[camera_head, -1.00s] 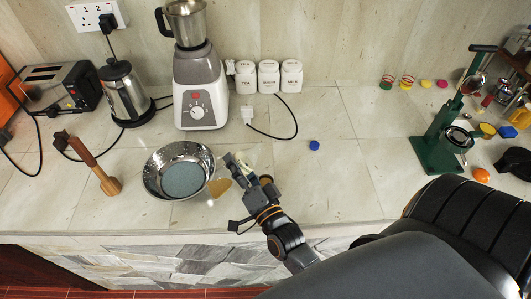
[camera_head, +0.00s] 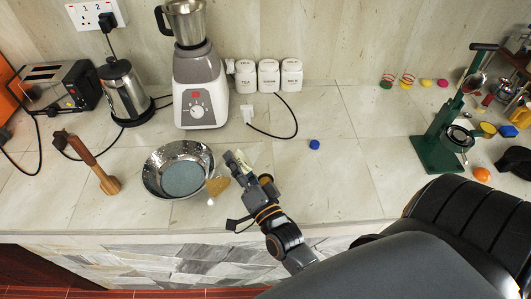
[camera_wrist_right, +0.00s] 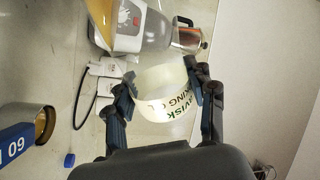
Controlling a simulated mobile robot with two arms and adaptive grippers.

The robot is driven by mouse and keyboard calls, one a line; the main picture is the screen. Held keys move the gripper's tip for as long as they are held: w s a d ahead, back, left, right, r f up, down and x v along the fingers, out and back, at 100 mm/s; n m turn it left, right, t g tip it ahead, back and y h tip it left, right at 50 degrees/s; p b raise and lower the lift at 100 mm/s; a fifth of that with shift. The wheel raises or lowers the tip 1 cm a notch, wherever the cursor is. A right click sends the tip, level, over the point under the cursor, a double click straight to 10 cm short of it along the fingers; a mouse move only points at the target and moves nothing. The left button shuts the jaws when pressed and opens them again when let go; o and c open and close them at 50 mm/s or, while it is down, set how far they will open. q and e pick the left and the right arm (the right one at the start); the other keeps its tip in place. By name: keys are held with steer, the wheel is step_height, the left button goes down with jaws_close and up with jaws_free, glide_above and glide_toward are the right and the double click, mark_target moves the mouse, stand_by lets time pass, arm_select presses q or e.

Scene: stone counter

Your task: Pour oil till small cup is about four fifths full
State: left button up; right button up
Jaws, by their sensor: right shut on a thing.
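My right gripper (camera_head: 240,166) is shut on a pale, translucent bottle with dark lettering, the oil bottle (camera_wrist_right: 165,92), in the middle of the right wrist view. The bottle is tilted in the wrist view, and its mouth is hidden. My left gripper is not in view.
A metal bowl (camera_head: 153,178) stands left of my gripper, with an amber patch (camera_head: 217,187) by its right rim. A blender (camera_head: 200,95) and white canisters (camera_head: 268,76) stand behind. A blue cap (camera_head: 314,145) lies to the right, with bare counter around it. A green press (camera_head: 437,150) stands farther right.

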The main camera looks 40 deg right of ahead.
steer(key=shift+m, duration=0.4)
stand_by(0.8)
steer(key=shift+a+f+m+h+b, duration=0.25)
steer(key=shift+f+m+b, duration=0.3)
steer(key=shift+m+b, duration=0.7)
stand_by(1.2)
steer(key=shift+f+m+h+b, duration=0.25)
steer(key=shift+f+m+b, duration=0.3)
steer(key=shift+m, duration=0.2)
stand_by(1.8)
steer(key=shift+d+f+m+b, duration=0.1)
steer(key=shift+f+m+b, duration=0.45)
steer(key=shift+f+m, duration=0.15)
stand_by(1.1)
